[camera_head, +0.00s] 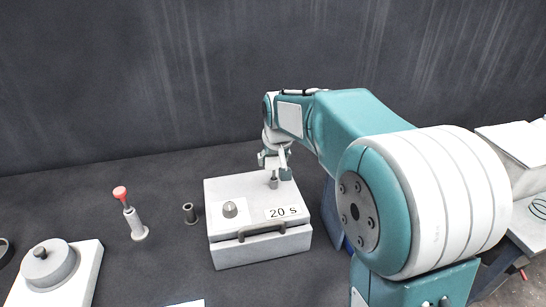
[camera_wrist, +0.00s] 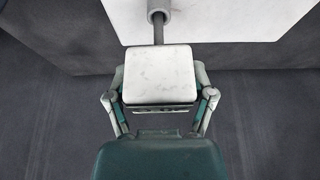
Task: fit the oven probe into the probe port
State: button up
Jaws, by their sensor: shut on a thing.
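The oven probe shows in the wrist view as a pale square block (camera_wrist: 160,75) with a thin grey rod (camera_wrist: 158,34). My gripper (camera_wrist: 160,88) is shut on the block, one finger on each side. The rod points at the probe port (camera_wrist: 157,8), a short grey tube on a white box. The rod's end overlaps the tube's mouth; I cannot tell how deep it sits. In the head view my gripper (camera_head: 274,160) is above the right rear of the box (camera_head: 228,258), over the port (camera_head: 273,184). The probe (camera_head: 283,157) is partly hidden there.
The box has a "20 S" label (camera_head: 282,212), a front handle (camera_head: 262,230) and a knob (camera_head: 230,209). Left of it stand a small grey cylinder (camera_head: 190,213), a red-topped post (camera_head: 136,219) and a white block with a round grey part (camera_head: 50,262). A dark wall is behind.

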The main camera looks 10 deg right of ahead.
jog(key=shift+f, duration=0.75)
jog(key=o, duration=1.1)
jog(key=v, duration=1.2)
